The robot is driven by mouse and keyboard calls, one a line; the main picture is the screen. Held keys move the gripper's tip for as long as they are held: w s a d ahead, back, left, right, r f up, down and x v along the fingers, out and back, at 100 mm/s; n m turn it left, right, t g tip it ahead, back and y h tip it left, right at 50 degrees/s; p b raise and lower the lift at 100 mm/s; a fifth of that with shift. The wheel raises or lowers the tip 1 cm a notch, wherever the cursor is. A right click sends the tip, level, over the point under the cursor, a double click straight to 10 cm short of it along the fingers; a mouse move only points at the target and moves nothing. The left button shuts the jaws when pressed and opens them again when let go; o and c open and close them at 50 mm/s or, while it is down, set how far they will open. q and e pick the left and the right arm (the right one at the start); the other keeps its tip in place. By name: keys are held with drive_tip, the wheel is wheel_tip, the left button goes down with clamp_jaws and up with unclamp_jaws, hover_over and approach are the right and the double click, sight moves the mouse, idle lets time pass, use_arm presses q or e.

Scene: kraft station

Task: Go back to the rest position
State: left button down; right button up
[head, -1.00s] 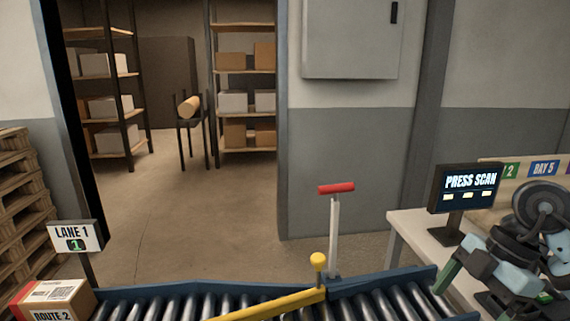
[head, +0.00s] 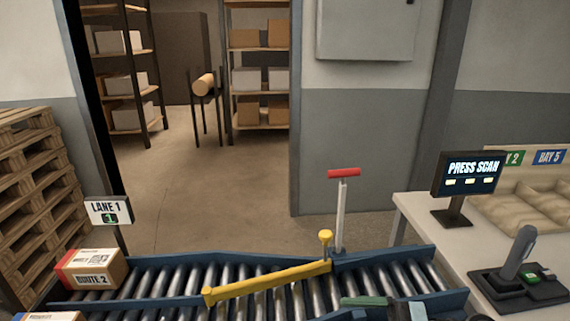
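My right gripper (head: 366,302) shows only in part at the bottom edge of the head view, over the right part of the roller conveyor. No held object shows. My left gripper is not in view.
A blue-railed roller conveyor (head: 180,258) crosses the front, with a yellow diverter bar (head: 265,283) and a red-topped post (head: 343,174). A ROUTE 2 box (head: 92,272) sits at its left. The right table (head: 425,222) holds a PRESS SCAN screen (head: 468,174) and a handheld device (head: 519,255) on a base.

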drive_tip(key=s+d+f+m+t+h+p, duration=0.2)
drive_tip(key=s+d+f+m+t+h, duration=0.15)
drive_tip(key=f+m+t+h, duration=0.45)
drive_tip(key=s+d+f+m+t+h+p, duration=0.2)
drive_tip(key=s+d+f+m+t+h, duration=0.15)
drive_tip(key=f+m+t+h, duration=0.55)
use_arm(q)
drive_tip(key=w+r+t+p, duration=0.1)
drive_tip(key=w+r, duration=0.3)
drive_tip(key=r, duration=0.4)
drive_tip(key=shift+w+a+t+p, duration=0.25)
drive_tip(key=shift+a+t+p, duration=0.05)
drive_tip(key=shift+p, duration=0.15)
use_arm(e)
drive_tip(key=s+f+m+g, duration=0.1)
drive_tip(key=s+f+g, duration=0.3)
drive_tip(key=s, duration=0.4)
drive_tip(key=s+d+f+m+g, duration=0.1)
drive_tip(key=s+f+g, duration=0.3)
drive_tip(key=s, duration=0.5)
drive_tip(key=shift+d+f+m+g, duration=0.2)
drive_tip(key=shift+f+m+g, duration=0.2)
drive_tip(key=shift+f+m, duration=0.25)
